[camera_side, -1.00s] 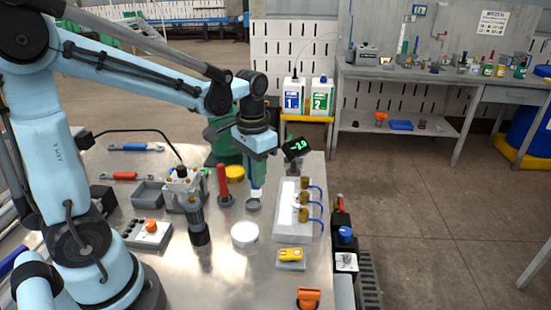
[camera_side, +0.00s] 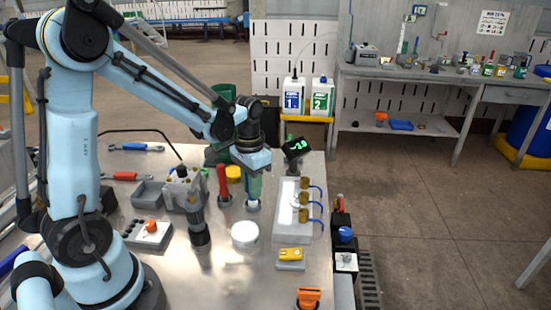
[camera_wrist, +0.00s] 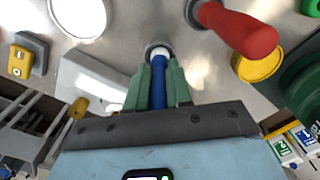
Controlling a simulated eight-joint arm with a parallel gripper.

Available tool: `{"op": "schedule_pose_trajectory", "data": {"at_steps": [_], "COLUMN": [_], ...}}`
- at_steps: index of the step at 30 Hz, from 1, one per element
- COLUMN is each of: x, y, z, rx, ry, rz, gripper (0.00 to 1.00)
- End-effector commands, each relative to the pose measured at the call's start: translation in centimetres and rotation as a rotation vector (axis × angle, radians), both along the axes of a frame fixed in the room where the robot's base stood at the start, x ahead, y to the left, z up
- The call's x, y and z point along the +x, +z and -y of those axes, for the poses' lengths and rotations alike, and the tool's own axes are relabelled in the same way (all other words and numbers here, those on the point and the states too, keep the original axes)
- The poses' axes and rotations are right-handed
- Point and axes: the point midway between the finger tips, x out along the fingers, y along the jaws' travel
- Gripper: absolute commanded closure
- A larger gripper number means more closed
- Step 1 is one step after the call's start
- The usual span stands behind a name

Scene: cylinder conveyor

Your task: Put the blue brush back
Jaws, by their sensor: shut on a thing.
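My gripper (camera_side: 254,189) points down over the table and its green fingers are shut on the blue brush. In the wrist view the brush's blue handle (camera_wrist: 158,80) lies between the fingertips, with its white end beyond them. The grey round holder (camera_side: 253,206) stands on the table right under the gripper. The white end is at the holder's mouth and hides part of it. I cannot tell how deep it sits. In the wrist view the holder's rim (camera_wrist: 150,46) shows around the white end.
A red-handled tool (camera_side: 222,180) stands upright in a similar grey holder just left. A white round dish (camera_side: 245,234) is in front, and a white tray with brass fittings (camera_side: 281,227) is close on the right. A yellow lid (camera_side: 234,174) lies behind.

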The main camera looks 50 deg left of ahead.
Motion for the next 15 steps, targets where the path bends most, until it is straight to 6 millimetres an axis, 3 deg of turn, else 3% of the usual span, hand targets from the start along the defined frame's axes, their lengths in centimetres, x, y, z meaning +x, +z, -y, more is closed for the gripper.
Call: {"op": "schedule_pose_trajectory", "data": {"at_steps": [3,4,9,15], "x": [0.01,0.01,0.0,0.0], "y": [-0.27,-0.31,-0.27,-0.25], "z": [0.0,0.0,0.01,0.01], "rx": [0.0,0.0,0.0,0.0], "ry": [0.0,0.0,0.0,0.0], "rz": [0.0,0.0,0.0,0.0], "gripper": [1.0,0.78,0.54,0.54]}}
